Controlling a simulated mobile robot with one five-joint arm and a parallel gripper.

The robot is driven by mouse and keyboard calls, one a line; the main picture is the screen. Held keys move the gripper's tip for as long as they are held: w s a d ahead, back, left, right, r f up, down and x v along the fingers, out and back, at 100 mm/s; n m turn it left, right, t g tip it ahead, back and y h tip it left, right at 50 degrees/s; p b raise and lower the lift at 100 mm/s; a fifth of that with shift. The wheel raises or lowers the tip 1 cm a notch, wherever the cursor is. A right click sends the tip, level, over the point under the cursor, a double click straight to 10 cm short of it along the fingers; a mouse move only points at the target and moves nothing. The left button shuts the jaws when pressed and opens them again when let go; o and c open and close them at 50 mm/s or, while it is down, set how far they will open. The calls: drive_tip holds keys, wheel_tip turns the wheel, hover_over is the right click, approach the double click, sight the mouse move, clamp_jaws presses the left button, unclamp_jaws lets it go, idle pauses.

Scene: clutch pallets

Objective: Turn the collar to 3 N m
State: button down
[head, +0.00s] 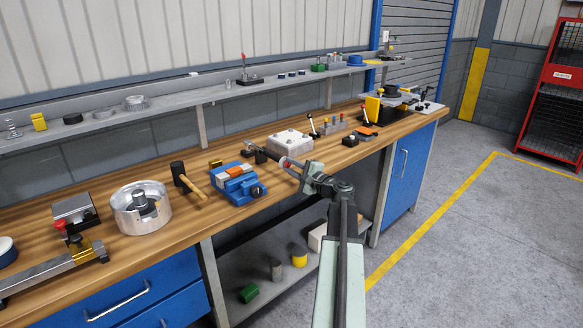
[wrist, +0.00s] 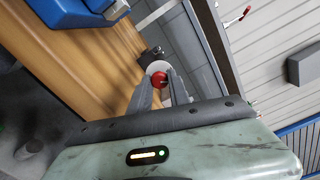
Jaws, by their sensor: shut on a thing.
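My gripper (head: 289,164) reaches over the bench's front edge, its fingers shut on a red round piece, which I take to be the collar (wrist: 159,79). In the wrist view the two grey fingers of my gripper (wrist: 160,88) lie on either side of it. A pale rounded part (wrist: 157,67) shows just behind the red piece. A dark block (head: 256,153) stands just past the fingertips in the head view. Any scale or number on the collar is too small to read, so its setting cannot be told.
A blue vise (head: 238,188) and a mallet (head: 187,181) lie left of my gripper on the wooden bench. A pale metal block (head: 290,143) stands close behind it. A silver round housing (head: 140,211) is farther left. A grey shelf (head: 225,90) runs above the bench.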

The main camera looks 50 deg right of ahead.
drive_tip(key=n, duration=0.5)
drive_tip(key=shift+n, duration=0.3)
idle(0.5)
drive_tip(key=c, duration=1.2)
unclamp_jaws()
drive_tip(key=shift+s, duration=0.1)
drive_tip(key=s, duration=0.7)
drive_tip(key=shift+s+a, duration=0.25)
drive_tip(key=shift+s, duration=0.1)
